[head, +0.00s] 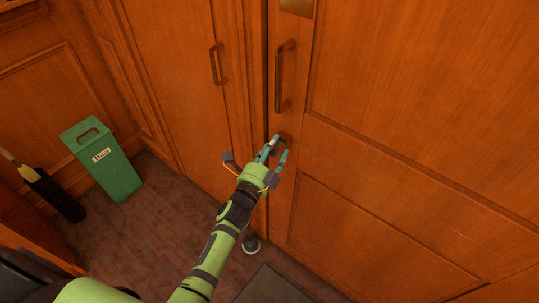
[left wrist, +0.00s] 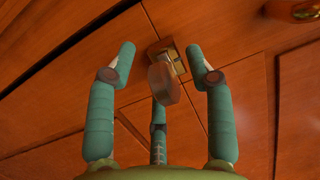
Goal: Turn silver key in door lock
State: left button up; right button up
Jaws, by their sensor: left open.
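The silver key (left wrist: 161,84) shows in the left wrist view as a dull, flat, rounded bow standing out from the lock. The door lock (left wrist: 167,56) is a small brass-coloured plate behind it. My left gripper (left wrist: 161,57) is open, with one teal finger on each side of the key and a visible gap to both. A further teal finger part shows below the key. In the head view my left gripper (head: 281,146) is at the door (head: 400,110), below its handle; the key and lock are largely hidden there. My right gripper is not in view.
A long bar handle (head: 279,76) is above my gripper, and another handle (head: 215,65) is on the panel to its left. A round doorstop (head: 251,244) and a mat (head: 275,287) are on the floor.

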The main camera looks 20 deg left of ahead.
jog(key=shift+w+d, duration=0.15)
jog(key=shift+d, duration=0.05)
pick_arm(q)
grip_shut()
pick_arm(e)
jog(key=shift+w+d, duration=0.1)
